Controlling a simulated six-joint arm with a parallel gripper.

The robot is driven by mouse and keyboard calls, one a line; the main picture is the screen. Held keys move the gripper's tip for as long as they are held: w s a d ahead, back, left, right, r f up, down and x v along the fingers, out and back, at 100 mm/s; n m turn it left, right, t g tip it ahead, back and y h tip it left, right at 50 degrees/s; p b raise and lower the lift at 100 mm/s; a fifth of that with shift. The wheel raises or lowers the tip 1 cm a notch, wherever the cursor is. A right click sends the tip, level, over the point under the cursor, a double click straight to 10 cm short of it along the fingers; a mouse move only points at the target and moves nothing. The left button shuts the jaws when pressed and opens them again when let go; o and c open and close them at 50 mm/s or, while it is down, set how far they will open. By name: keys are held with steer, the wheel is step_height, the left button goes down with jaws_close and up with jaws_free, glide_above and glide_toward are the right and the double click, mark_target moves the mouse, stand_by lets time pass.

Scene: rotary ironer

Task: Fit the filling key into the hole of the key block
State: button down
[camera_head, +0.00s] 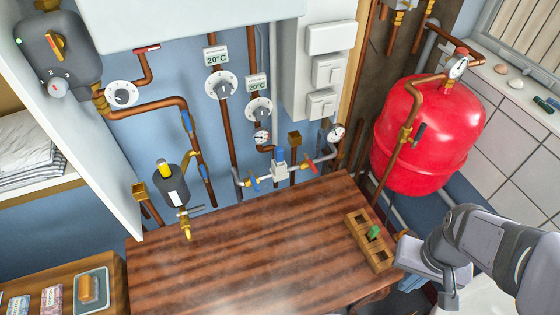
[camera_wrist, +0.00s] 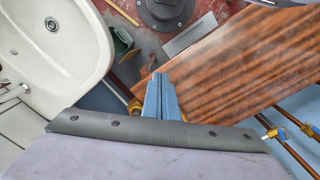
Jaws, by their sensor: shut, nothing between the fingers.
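A small green piece (camera_head: 374,233), which looks like the filling key, sits in a wooden tray (camera_head: 357,221) at the table's right edge in the head view. A pale block (camera_head: 279,171) with a blue part on top sits on the pipework behind the table, between a blue and a red lever. It looks like the key block; its hole cannot be made out. My gripper (camera_wrist: 158,78) is shut and empty, its blue fingers together in the wrist view. In the head view my gripper is just right of the tray, apart from the green piece.
The wooden table (camera_head: 220,265) is mostly clear. A red tank (camera_head: 425,135) stands behind right; copper pipes and gauges line the wall. A brass tap (camera_head: 186,226) hangs over the table's left back. The wrist view shows a white sink (camera_wrist: 52,55).

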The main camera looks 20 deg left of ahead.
steer(key=c, duration=2.4)
jaws_free()
steer(key=shift+c, duration=0.2)
steer(key=o, duration=0.9)
